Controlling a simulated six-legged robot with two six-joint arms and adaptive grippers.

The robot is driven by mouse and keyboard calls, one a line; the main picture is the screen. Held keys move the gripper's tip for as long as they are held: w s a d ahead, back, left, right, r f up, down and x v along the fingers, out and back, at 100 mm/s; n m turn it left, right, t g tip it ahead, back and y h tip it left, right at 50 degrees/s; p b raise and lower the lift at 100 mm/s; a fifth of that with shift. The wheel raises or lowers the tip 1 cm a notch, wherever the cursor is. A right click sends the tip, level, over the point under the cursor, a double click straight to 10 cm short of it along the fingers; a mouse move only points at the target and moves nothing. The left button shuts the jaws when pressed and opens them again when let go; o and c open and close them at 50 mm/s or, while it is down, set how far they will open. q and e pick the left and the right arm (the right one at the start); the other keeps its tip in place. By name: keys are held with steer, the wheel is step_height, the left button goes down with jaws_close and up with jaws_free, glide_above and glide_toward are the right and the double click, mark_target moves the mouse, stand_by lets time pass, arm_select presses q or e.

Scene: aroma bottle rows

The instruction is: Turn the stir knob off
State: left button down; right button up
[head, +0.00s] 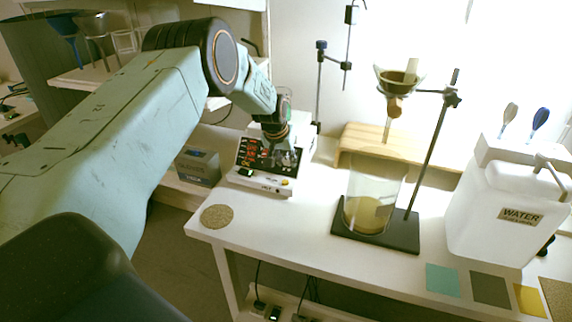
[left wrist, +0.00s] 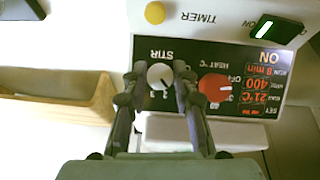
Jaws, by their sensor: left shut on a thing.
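The stirring hotplate (head: 262,181) stands on the bench with its control panel facing forward. In the left wrist view its panel (left wrist: 276,62) appears upside down, with a lit red display and the word ON. The grey stir knob (left wrist: 160,75) sits under the STIR label, with a dark pointer line. My left gripper (left wrist: 157,90) has one finger on each side of this knob and is shut on it; the head view also shows the gripper (head: 284,156) at the panel. The red heat knob (left wrist: 215,87) is just beside the right finger. My right gripper is not in view.
A yellow timer button (left wrist: 155,13) and a green-lit switch (left wrist: 277,30) are on the hotplate's front. A glass beaker (head: 372,190) stands on a dark stand base (head: 403,236). A white water container (head: 505,215) is at right. A cork mat (head: 216,216) lies at the bench's left corner.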

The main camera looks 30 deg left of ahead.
arm_select(q)
steer(key=shift+a+f+n+h+b, duration=0.1)
steer(key=shift+n+h+b, duration=0.3)
steer(key=shift+n+b, duration=0.4)
steer(key=n+t+h+b, duration=0.1)
steer(key=n+b, duration=0.2)
steer(key=n+t+h+b, duration=0.1)
steer(key=n+b, duration=0.1)
steer(key=b, duration=0.2)
steer(key=shift+a+f+n+h, duration=0.1)
steer(key=shift+n+h, duration=0.2)
steer(key=shift+n, duration=0.1)
steer(key=shift+s+n+t+h+b, duration=0.1)
steer(key=shift+n+t+h+b, duration=0.2)
steer(key=shift+n+t+b, duration=0.85)
steer(key=shift+n+g+b, duration=0.35)
steer(key=shift+b, duration=0.15)
steer(key=c, duration=1.1)
jaws_free()
steer(key=shift+o, duration=0.2)
steer(key=v, duration=1.2)
